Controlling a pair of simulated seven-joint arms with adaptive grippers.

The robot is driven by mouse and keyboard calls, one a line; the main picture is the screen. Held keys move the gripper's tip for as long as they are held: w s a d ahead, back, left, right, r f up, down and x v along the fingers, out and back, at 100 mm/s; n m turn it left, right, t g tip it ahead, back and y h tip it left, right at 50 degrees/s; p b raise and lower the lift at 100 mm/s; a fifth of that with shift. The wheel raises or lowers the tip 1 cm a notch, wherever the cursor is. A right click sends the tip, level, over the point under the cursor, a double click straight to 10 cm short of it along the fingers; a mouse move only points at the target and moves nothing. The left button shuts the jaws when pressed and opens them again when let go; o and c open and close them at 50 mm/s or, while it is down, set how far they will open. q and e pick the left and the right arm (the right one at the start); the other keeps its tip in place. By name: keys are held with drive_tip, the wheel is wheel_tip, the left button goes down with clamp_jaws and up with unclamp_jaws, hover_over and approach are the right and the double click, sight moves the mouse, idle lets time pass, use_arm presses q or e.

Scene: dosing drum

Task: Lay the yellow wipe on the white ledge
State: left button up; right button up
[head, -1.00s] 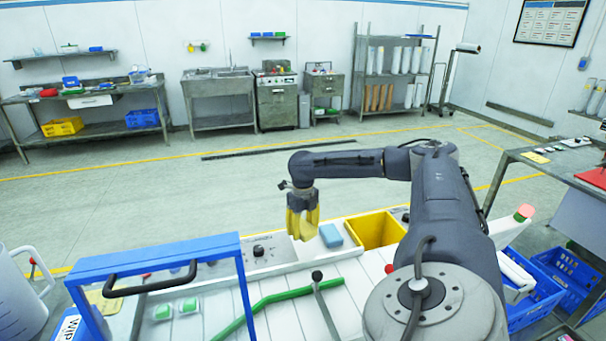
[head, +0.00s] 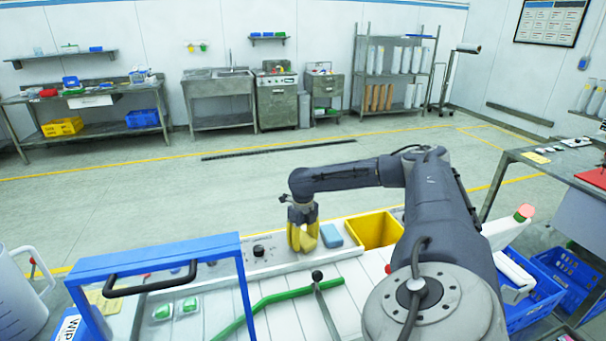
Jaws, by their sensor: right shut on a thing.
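The yellow wipe (head: 303,238) hangs bunched in my right gripper (head: 302,224), which is shut on it and points down. The wipe's lower end is at the white ledge (head: 285,258), close to its surface; I cannot tell whether it touches. The wipe is between a dark knob (head: 258,251) on the left and a blue sponge (head: 331,236) on the right. My left gripper does not show.
A yellow bin (head: 375,230) is set in the ledge right of the sponge. A blue frame with a black handle (head: 150,281) stands at the front left. A green bar (head: 285,296) and a black-knobbed lever (head: 318,276) lie in front of the ledge.

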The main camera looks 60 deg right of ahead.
sight(303, 238)
drive_tip(key=o, duration=0.8)
drive_tip(key=shift+f, duration=0.1)
drive_tip(key=shift+o, duration=0.2)
wheel_tip(303, 238, up, 12)
drive_tip(key=shift+r, duration=0.2)
